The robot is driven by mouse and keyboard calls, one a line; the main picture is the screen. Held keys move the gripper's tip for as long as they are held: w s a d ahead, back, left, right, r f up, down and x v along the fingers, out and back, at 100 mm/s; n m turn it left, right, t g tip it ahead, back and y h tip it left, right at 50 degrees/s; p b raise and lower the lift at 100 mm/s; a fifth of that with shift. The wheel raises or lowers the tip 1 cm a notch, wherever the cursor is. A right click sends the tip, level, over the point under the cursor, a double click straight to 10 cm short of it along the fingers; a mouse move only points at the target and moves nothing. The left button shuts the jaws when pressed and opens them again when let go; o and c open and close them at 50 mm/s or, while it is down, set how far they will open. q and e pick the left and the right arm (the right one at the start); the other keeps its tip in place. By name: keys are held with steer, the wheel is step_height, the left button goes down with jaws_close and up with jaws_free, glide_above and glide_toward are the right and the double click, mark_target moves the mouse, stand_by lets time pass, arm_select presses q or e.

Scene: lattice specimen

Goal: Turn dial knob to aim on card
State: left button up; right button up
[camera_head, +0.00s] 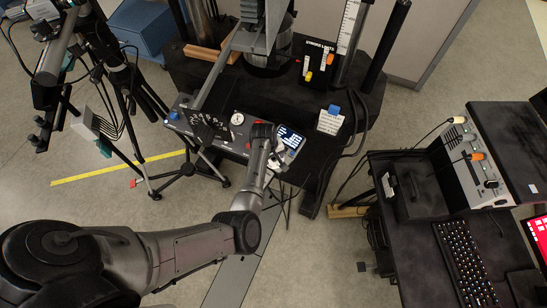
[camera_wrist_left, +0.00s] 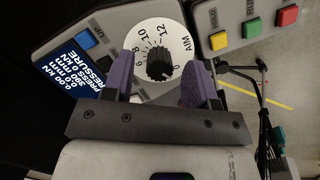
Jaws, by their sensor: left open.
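The dial's black ribbed knob (camera_wrist_left: 160,63) stands at the middle of a round white face (camera_wrist_left: 143,35) in the left wrist view. The face carries numbers, including 8, 10 and 12, and the word AIM at its right. My left gripper (camera_wrist_left: 160,76) is open, with one purple finger on each side of the knob; I cannot tell whether they touch it. In the head view my left gripper (camera_head: 263,132) is over the console and hides part of it. A small white card (camera_head: 329,122) with a blue top stands to the right; its writing is too small to read. My right gripper is out of view.
A lit blue screen (camera_wrist_left: 81,68) lies left of the dial. A box with green, yellow and red buttons (camera_wrist_left: 252,28) lies to its right. In the head view, a tripod (camera_head: 130,85) stands left and a keyboard desk (camera_head: 420,235) stands right.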

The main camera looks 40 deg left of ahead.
arm_select(q)
steer(key=shift+w+f, duration=0.1)
steer(key=shift+f, duration=0.4)
steer(key=c, duration=0.9)
